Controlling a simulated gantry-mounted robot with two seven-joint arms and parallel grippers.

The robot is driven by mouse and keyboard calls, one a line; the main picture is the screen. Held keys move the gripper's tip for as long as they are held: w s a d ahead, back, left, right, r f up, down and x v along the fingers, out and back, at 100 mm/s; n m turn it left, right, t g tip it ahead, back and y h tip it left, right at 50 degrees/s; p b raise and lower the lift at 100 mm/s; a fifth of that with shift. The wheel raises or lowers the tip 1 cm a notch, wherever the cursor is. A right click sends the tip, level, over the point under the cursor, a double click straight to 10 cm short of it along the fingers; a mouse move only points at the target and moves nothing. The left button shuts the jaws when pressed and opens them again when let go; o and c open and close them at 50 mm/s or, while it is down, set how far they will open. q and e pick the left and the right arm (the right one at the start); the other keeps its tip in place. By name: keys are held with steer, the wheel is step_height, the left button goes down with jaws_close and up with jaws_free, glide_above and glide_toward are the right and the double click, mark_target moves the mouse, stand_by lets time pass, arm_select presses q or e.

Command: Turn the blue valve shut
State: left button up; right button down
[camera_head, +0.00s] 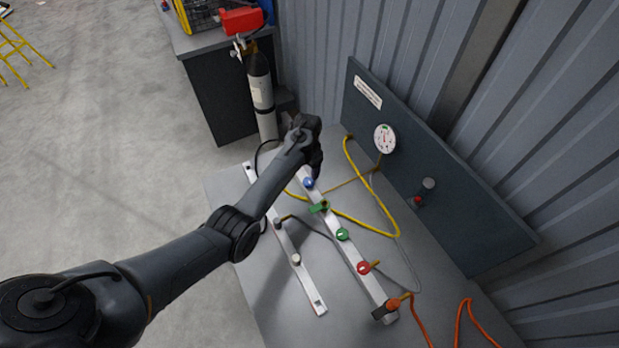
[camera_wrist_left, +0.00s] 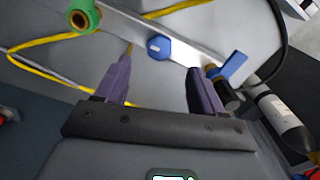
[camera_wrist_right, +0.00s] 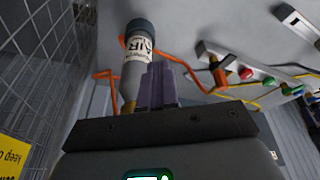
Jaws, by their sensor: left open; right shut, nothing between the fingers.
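A round blue knob (camera_head: 308,183) sits near the far end of the white manifold bar (camera_head: 347,246). In the left wrist view the blue knob (camera_wrist_left: 159,47) lies just ahead of and between the fingertips, apart from both. A flat blue lever (camera_wrist_left: 234,65) shows beside it, near the bar's end and the right finger. My left gripper (camera_head: 314,166) is open and empty above that end of the bar and partly covers it in the head view. My right gripper (camera_wrist_right: 158,68) is shut and empty, in front of a grey cylinder labelled AIR (camera_wrist_right: 137,58).
A dark panel with a gauge (camera_head: 385,138) stands behind. A second white bar (camera_head: 312,290) lies left.

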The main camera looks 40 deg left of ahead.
mark_target(308, 181)
arm_select(q)
step_height(308, 181, down, 8)
steer(key=shift+b, duration=1.05)
steer(key=c, duration=1.1)
steer(key=shift+o, duration=0.2)
